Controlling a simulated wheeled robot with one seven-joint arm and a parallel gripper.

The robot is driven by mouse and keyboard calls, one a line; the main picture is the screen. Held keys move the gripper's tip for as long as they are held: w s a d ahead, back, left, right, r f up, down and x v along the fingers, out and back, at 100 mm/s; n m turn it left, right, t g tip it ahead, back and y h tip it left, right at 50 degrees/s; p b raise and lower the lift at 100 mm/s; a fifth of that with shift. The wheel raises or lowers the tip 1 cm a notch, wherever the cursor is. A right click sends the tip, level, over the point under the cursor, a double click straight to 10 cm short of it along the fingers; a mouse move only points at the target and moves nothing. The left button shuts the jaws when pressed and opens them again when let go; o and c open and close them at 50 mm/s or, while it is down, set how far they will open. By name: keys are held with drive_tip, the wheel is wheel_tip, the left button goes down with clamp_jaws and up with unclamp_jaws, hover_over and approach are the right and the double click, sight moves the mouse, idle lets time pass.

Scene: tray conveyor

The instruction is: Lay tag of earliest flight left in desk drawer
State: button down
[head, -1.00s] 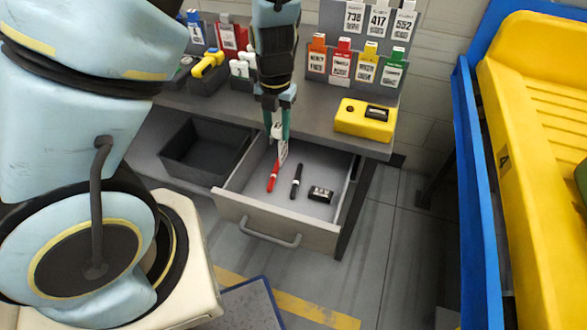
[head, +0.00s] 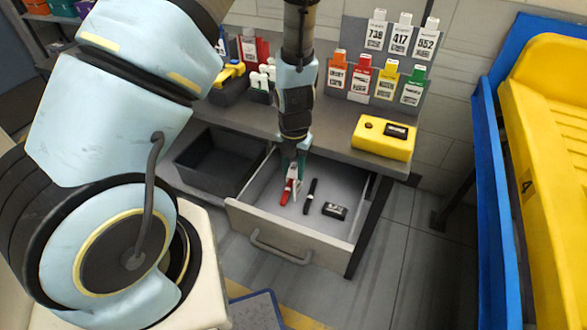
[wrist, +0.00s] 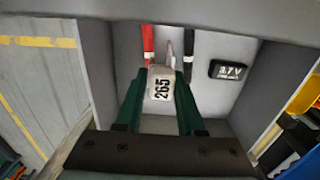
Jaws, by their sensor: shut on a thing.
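My gripper (head: 297,172) is shut on a white tag printed 265 (wrist: 161,84), held between its green fingers in the wrist view. In the head view the white tag (head: 296,188) hangs low over the open desk drawer (head: 258,232). I cannot tell whether the tag touches the drawer floor. A red marker (head: 286,194) lies just left of the tag. A black marker (head: 309,197) and a black battery marked 3.7V (head: 334,211) lie to its right in the drawer.
A black bin (head: 215,160) stands left of the drawer. A yellow device (head: 384,138) sits on the desk top's right end. A rack (head: 384,60) behind holds white tags 738, 417, 552 and several coloured tags. A blue and yellow conveyor (head: 487,150) stands at right.

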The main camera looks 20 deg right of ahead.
drive_tip(key=shift+f, duration=0.2)
drive_tip(key=c, duration=0.5)
unclamp_jaws()
drive_tip(key=shift+r, duration=0.1)
wheel_tip(320, 180, up, 12)
drive_tip(key=shift+r+p, duration=0.15)
drive_tip(key=shift+p, duration=0.35)
drive_tip(key=shift+w+a+r+m+t, duration=0.25)
drive_tip(key=shift+a+r+m, duration=1.9)
drive_tip(key=shift+a+m, duration=2.3)
drive_tip(key=shift+w+a+r+m+t, duration=0.2)
drive_tip(key=shift+a+r+m, duration=1.9)
drive_tip(key=shift+a+m, duration=2.4)
drive_tip(key=shift+w+a+r+m+t, duration=0.2)
drive_tip(key=shift+a+r+m, duration=1.95)
drive_tip(key=shift+a+m, duration=2.3)
